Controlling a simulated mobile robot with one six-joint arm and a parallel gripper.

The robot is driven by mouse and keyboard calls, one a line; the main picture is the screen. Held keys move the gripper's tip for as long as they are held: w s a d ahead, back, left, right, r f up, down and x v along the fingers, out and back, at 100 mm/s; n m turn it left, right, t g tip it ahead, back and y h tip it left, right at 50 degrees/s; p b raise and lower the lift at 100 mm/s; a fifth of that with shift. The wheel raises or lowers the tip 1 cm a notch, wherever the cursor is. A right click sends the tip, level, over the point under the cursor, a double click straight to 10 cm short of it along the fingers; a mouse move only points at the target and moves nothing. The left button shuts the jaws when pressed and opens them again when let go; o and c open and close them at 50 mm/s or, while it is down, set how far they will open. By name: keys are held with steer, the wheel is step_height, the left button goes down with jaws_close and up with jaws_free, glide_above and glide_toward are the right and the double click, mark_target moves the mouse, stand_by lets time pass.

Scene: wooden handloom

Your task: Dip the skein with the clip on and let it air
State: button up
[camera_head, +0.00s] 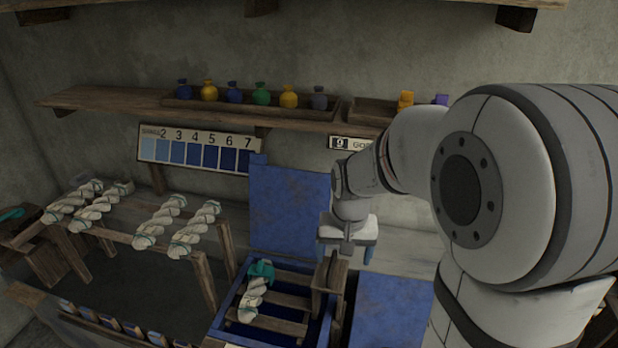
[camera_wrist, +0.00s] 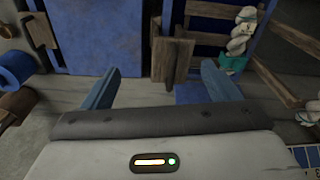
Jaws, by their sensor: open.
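A white twisted skein (camera_head: 251,301) with a teal clip (camera_head: 262,270) at its far end lies on wooden slats inside a blue-walled vat (camera_head: 222,318). In the wrist view the skein (camera_wrist: 241,33) and its clip (camera_wrist: 232,64) are at the upper right. My gripper (camera_head: 345,256) is open and empty, above and to the right of the skein, near the upright wooden piece (camera_head: 331,283) at the vat's right side. In the wrist view that wooden piece (camera_wrist: 172,60) shows between my fingers (camera_wrist: 160,72), apart from both. Whether the vat holds liquid is unclear.
Several white skeins (camera_head: 160,222) with teal ties hang over a wooden rack (camera_head: 120,237) at left. Blue lids (camera_head: 290,210) stand behind and right of the vat. Another teal clip (camera_head: 12,214) lies far left.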

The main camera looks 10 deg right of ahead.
steer(key=m+g+p, duration=0.1)
steer(key=m+p, duration=0.1)
steer(key=p, duration=0.5)
glide_above(333, 260)
steer(key=f, duration=0.1)
step_height(333, 260, down, 11)
steer(key=b, duration=0.5)
steer(key=shift+w, duration=0.1)
steer(key=shift+f, duration=0.1)
steer(key=shift+f+b, duration=0.15)
steer(key=shift+b, duration=0.2)
steer(key=shift+f, duration=0.15)
steer(key=shift+c, duration=0.4)
jaws_close()
